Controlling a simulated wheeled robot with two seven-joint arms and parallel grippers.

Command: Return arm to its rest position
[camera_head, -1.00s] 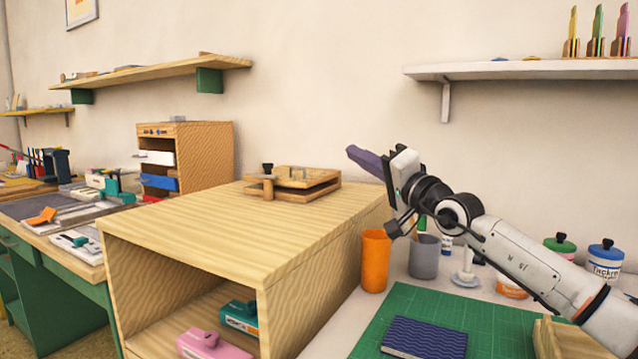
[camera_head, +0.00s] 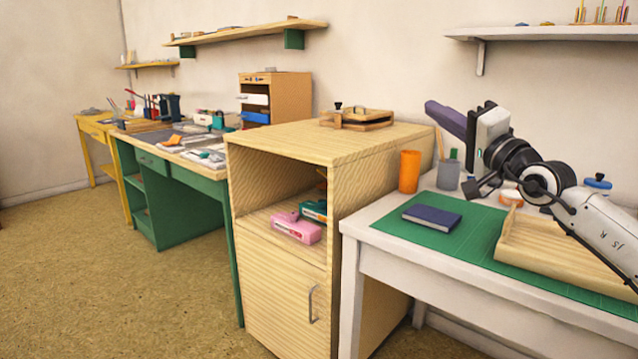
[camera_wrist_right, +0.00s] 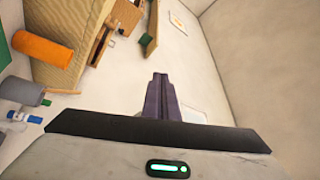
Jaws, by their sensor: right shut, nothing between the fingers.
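My right arm comes in from the right in the head view. Its gripper (camera_head: 446,119) has dark purple fingers that are shut with nothing between them. They point up and left, raised above the white table, in front of the wall. In the right wrist view the shut fingers (camera_wrist_right: 160,95) point away into free space, with the wall beyond. My left gripper is not in view.
A wooden cabinet (camera_head: 285,270) stands left of the white table (camera_head: 470,285). A pink stapler-like tool (camera_head: 297,228) lies on its open shelf. An orange cup (camera_head: 409,172), a grey cup (camera_head: 447,176), a blue book (camera_head: 432,217) and a wooden tray (camera_head: 560,250) are on the table.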

